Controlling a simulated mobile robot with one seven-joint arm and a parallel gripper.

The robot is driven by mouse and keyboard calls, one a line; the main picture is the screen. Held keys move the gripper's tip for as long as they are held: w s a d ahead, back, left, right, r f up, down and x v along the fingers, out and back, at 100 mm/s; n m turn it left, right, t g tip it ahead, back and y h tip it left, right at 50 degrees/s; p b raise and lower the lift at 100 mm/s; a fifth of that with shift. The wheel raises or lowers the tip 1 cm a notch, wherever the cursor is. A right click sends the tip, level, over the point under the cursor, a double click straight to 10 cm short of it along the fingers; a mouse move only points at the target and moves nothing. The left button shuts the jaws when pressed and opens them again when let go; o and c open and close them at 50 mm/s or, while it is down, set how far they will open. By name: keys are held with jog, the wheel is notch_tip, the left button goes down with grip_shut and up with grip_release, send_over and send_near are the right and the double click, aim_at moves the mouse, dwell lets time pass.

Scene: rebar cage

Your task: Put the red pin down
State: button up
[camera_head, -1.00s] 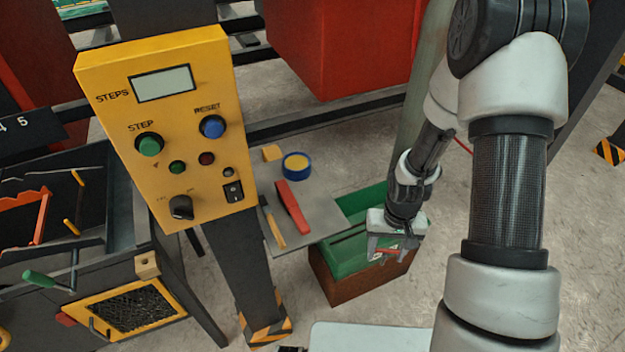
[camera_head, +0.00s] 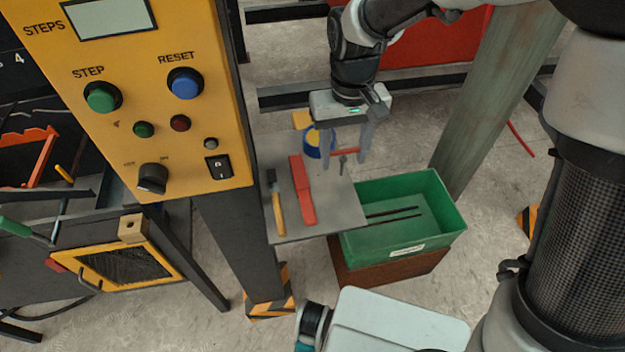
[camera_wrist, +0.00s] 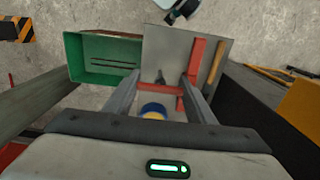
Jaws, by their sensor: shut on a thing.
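The red pin (camera_head: 345,152) is a thin red bar between the two fingers of my gripper (camera_head: 343,164). In the wrist view the pin (camera_wrist: 170,88) crosses the space between the fingers. My gripper is shut on it, with the fingers apart by about the pin's visible length. The gripper points down over the back right part of the grey tray (camera_head: 335,215). I cannot tell exactly how high the pin is above the tray.
A red tool (camera_head: 302,190), a yellow-handled hammer (camera_head: 277,205), a blue-and-yellow roll (camera_head: 318,142) and a small dark tool (camera_head: 343,166) are at the tray. A green bin (camera_head: 440,215) stands to its right. A yellow control panel (camera_head: 200,130) is at left.

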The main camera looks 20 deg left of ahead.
notch_tip(320, 180, down, 10)
jog(key=shift+r+b, duration=0.15)
jog(key=shift+b, duration=0.3)
jog(key=o, duration=1.1)
notch_tip(320, 180, up, 12)
jog(key=shift+r+p, duration=0.15)
jog(key=shift+p, duration=0.55)
jog(key=shift+d+r, duration=0.15)
jog(key=s+d+r+m+t, duration=0.2)
jog(key=d+r+m, duration=0.1)
jog(key=d+r, duration=0.75)
jog(key=shift+s+d+r+m+t, duration=0.55)
jog(key=shift+s+d, duration=1.05)
jog(key=shift+d, duration=0.6)
jog(key=shift+s+d+r+m+t, duration=0.35)
jog(key=shift+s+d+m+t, duration=0.3)
jog(key=shift+s+d, duration=1.25)
jog(key=shift+s+d+r+m+t, duration=0.55)
jog(key=shift+s+d, duration=0.7)
jog(key=shift+d, duration=1.3)
